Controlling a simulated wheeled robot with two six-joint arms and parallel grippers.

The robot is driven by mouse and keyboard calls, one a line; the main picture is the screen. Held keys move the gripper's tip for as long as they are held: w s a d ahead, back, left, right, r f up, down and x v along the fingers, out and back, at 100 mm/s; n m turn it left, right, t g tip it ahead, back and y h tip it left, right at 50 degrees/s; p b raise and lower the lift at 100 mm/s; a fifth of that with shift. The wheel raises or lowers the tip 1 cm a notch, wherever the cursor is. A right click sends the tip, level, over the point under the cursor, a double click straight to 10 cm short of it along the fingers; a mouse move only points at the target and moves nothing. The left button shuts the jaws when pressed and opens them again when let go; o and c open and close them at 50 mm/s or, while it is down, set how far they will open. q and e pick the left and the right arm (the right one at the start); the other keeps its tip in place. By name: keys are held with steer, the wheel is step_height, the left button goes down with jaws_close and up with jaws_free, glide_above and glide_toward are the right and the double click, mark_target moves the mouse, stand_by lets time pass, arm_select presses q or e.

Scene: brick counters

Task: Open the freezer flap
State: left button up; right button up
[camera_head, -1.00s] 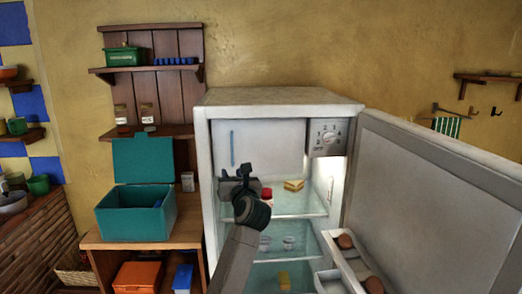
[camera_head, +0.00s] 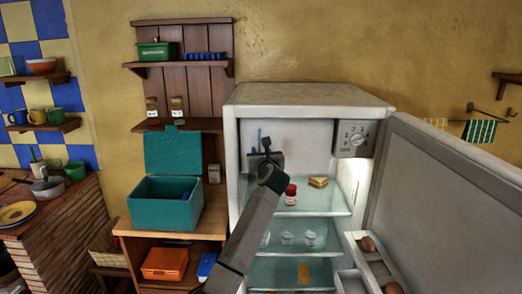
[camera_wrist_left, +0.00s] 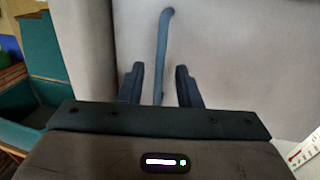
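The freezer flap (camera_head: 305,140) is a pale panel at the top inside the open fridge (camera_head: 310,97), and it looks shut. Its blue vertical handle (camera_wrist_left: 162,50) shows in the left wrist view, running down between the two fingers. My left gripper (camera_head: 264,140) is in front of the flap's left side. In the left wrist view the left gripper (camera_wrist_left: 158,82) is open, with a finger on each side of the handle and gaps showing on both sides. In the head view my wrist hides part of the handle. My right gripper is not in view.
The fridge door (camera_head: 450,210) stands wide open on the right, with eggs in its rack (camera_head: 372,262). A red-lidded jar (camera_head: 291,194) and a sandwich (camera_head: 318,181) sit on the shelf below the flap. A teal box (camera_head: 165,203) stands left of the fridge.

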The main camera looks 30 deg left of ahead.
arm_select(q)
steer(key=shift+a, duration=0.1)
steer(key=shift+c, duration=0.2)
jaws_close()
